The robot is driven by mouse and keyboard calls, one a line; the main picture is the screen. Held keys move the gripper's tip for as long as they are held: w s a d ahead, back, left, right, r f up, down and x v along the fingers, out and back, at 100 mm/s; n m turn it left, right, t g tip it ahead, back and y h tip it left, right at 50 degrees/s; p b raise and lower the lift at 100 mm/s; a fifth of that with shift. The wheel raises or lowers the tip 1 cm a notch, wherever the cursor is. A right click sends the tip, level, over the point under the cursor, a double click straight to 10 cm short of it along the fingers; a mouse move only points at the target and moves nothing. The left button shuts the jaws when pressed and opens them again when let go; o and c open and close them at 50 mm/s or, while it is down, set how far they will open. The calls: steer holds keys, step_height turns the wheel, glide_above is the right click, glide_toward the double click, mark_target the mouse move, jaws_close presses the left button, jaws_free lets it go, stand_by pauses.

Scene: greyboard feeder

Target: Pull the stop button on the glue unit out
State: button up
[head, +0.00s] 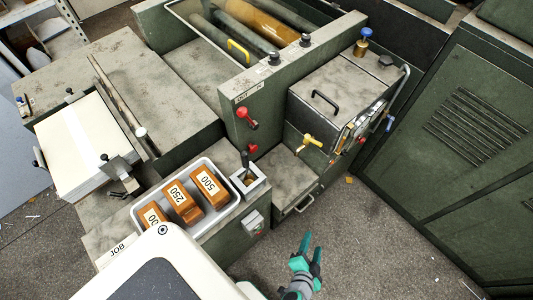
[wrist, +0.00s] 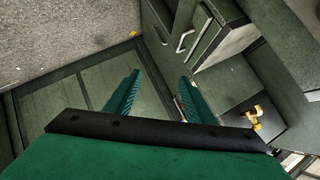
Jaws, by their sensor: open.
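The glue unit (head: 335,88) is a grey-green box with a black lid handle, right of centre in the head view. A small red spot (head: 361,140) shows on its right-hand panel, among gauge-like parts; it may be the stop button, but it is too small to tell whether it is in or out. My gripper (head: 311,246) is open and empty, over the floor in front of the unit and apart from it. In the wrist view my gripper (wrist: 160,76) has its teal fingers spread with nothing between them. No stop button can be made out there.
A yellow valve handle (head: 312,141) sticks out at the unit's front; it also shows in the wrist view (wrist: 253,114). A tray (head: 223,213) holds orange blocks. A green cabinet (head: 455,150) bounds the right. Floor between is free.

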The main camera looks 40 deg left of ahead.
steer(key=w+a+f+g+y, duration=0.1)
steer(key=w+a+y, duration=0.2)
steer(key=w+a, duration=0.25)
steer(key=n+g+y, duration=0.3)
steer(key=g+y, duration=0.5)
steer(key=y, duration=0.3)
glide_toward(255, 150)
steer(key=a, duration=0.7)
steer(key=shift+w+a+f, duration=0.2)
steer(key=shift+w+a, duration=0.15)
steer(key=shift+a, duration=0.05)
